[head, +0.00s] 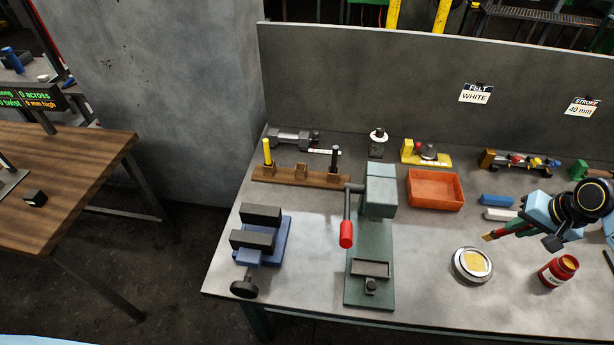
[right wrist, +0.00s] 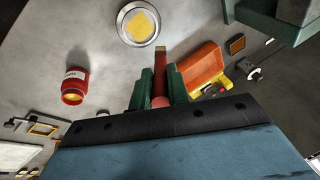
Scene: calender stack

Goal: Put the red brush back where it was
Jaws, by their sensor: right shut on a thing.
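My right gripper (head: 516,229) is at the right of the bench in the head view, raised above the top. It is shut on the red brush (right wrist: 160,78), which sits between the two green fingers in the right wrist view. The brush's tan tip sticks out beyond the fingers; in the head view the brush end (head: 489,236) points left. A wooden rack (head: 322,180) stands at the left of the bench. It holds a yellow-handled upright (head: 267,152) at its left and a black one (head: 334,159) at its right. Its middle block (head: 301,171) has nothing standing in it. My left gripper is out of view.
A round dish (head: 459,275) and a red jar (head: 553,274) stand below the gripper. A green press (head: 376,240) with a red-knobbed lever, an orange tray (head: 436,202) and a blue vise (head: 274,248) lie between gripper and rack or in front of it.

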